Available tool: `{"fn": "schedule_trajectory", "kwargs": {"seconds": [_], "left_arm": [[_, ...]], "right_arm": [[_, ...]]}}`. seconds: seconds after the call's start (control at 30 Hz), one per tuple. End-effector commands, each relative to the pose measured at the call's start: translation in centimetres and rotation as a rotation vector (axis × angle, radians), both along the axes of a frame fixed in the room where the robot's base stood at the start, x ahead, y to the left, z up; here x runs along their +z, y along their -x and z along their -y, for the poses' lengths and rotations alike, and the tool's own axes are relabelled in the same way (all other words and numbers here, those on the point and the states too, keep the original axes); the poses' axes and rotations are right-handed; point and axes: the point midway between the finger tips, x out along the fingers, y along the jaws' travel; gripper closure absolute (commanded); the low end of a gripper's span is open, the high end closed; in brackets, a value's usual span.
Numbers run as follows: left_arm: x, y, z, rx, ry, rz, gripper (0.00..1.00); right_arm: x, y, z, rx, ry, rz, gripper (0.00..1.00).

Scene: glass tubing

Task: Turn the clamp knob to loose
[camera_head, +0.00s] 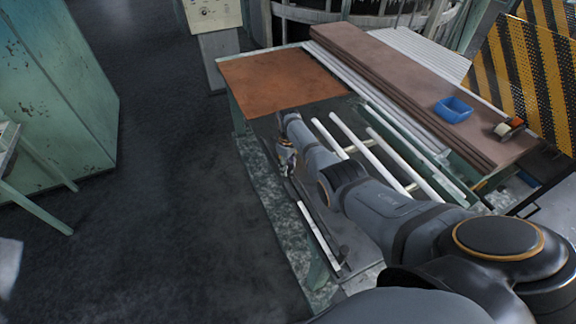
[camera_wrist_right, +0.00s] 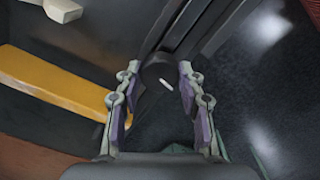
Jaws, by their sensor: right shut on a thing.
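The clamp knob (camera_wrist_right: 157,73) is a dark round knob with a short white mark on its face, seen in the right wrist view. My right gripper (camera_wrist_right: 158,82) has its two fingers on either side of the knob and is shut on it. In the head view my right gripper (camera_head: 287,160) is small, at the left edge of the work table by the end of a dark rail (camera_head: 318,222); my arm hides part of this area, and the knob cannot be made out there. My left gripper is not in view.
The table has a brown board (camera_head: 275,82) and several white tubes (camera_head: 390,157). Behind lie brown planks (camera_head: 390,85) with a blue tray (camera_head: 453,110) and a tape roll (camera_head: 508,128). A yellow bar (camera_wrist_right: 55,82) lies left of the fingers. The floor left of the table is clear.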

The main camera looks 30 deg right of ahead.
Motion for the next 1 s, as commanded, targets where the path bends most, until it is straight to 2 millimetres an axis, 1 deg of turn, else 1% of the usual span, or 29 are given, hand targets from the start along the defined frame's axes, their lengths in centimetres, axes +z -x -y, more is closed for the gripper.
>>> {"fn": "schedule_trajectory", "kwargs": {"seconds": [0.2, 0.4, 0.97, 1.0], "left_arm": [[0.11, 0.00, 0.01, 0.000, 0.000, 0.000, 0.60], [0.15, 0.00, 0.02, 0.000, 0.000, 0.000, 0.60], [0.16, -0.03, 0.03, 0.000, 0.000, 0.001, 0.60], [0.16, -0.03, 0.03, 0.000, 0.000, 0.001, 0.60]], "right_arm": [[0.13, -0.12, -0.01, 0.124, 0.000, 0.004, 0.93], [0.13, -0.12, -0.01, 0.191, 0.000, 0.004, 0.93], [0.14, -0.13, 0.01, 0.221, 0.000, 0.004, 0.93], [0.14, -0.13, 0.01, 0.220, 0.000, 0.004, 0.60]]}}
